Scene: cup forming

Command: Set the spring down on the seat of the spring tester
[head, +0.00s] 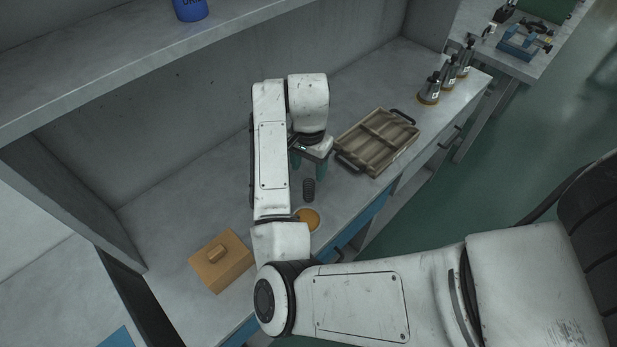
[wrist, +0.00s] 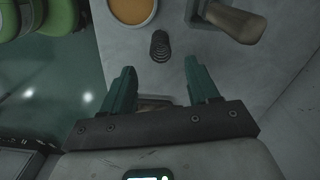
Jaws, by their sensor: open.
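The dark coil spring (head: 308,189) stands on the grey bench beside a round pale-rimmed dish with orange inside (head: 308,219). In the wrist view the spring (wrist: 159,47) shows just beyond the fingertips, roughly midway between their lines. My gripper (head: 308,167) has its green fingers apart and empty, close to the spring. In the wrist view my gripper (wrist: 160,68) is also open, with no contact visible. I cannot identify the spring tester or its seat with certainty; a blue device (head: 520,44) stands on the far table at the upper right.
A wooden tray with compartments and dark handles (head: 378,140) lies on the bench right of my gripper. An orange-brown block with a knob (head: 221,260) is at the near left. Several dark-topped flasks (head: 430,90) stand farther right. A shelf overhangs the bench's back.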

